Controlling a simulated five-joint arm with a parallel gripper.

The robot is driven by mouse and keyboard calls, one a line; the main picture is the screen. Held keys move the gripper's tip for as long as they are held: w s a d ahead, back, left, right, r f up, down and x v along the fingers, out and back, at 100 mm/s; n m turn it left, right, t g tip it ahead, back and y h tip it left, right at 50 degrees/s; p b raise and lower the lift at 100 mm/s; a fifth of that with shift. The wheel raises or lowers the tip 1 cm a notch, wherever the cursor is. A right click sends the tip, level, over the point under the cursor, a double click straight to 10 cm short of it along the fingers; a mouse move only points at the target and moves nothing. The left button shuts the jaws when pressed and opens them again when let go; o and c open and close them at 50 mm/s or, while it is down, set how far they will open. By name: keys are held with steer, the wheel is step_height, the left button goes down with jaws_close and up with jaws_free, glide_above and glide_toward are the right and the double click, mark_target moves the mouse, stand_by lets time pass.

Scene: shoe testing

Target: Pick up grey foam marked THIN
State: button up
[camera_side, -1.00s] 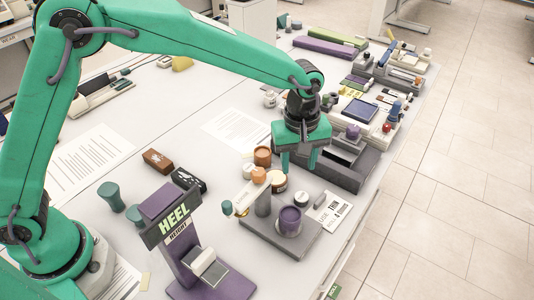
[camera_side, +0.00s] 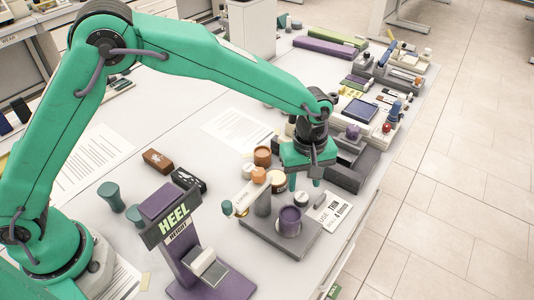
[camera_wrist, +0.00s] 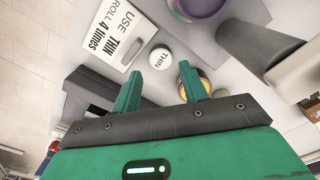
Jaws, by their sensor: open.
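In the wrist view, the round foam marked THIN (camera_wrist: 161,59) has a pale top with dark letters and lies flat just beyond the gap between my fingertips. In the side view, the small grey round foam (camera_side: 300,199) is on the table beside the instruction card, just below my gripper in the picture. My gripper (camera_side: 305,181) points down, and its jaws are apart and empty. In the wrist view, my gripper (camera_wrist: 159,77) shows both green fingers, with nothing between them. The foam and the fingers look apart.
The card (camera_side: 333,211) reading "USE THIN ROLL 4 times" lies beside the foam. A purple cup (camera_side: 289,222) on a grey stand is close in front. A yellowish jar (camera_wrist: 204,78) is beside my right finger in the wrist view. A dark block (camera_side: 352,170) stands behind.

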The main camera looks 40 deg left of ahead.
mark_target(302, 196)
steer(key=shift+a+f, duration=0.1)
steer(key=shift+f, duration=2.5)
steer(key=c, duration=0.7)
steer(key=shift+r, duration=0.15)
steer(key=shift+r, duration=0.6)
steer(key=r, duration=0.3)
steer(key=shift+s+d+r, duration=0.1)
steer(key=shift+s+d, duration=0.1)
steer(key=shift+s, duration=0.15)
steer(key=s+d+r, duration=0.1)
steer(key=s+r, duration=0.1)
steer(key=s, duration=0.1)
steer(key=s+d+r, duration=0.2)
steer(key=s, duration=0.1)
steer(key=s+d+r, duration=0.2)
steer(key=s, duration=0.1)
steer(key=shift+s+r, duration=0.15)
steer(key=shift+s, duration=0.2)
steer(key=shift+a, duration=0.1)
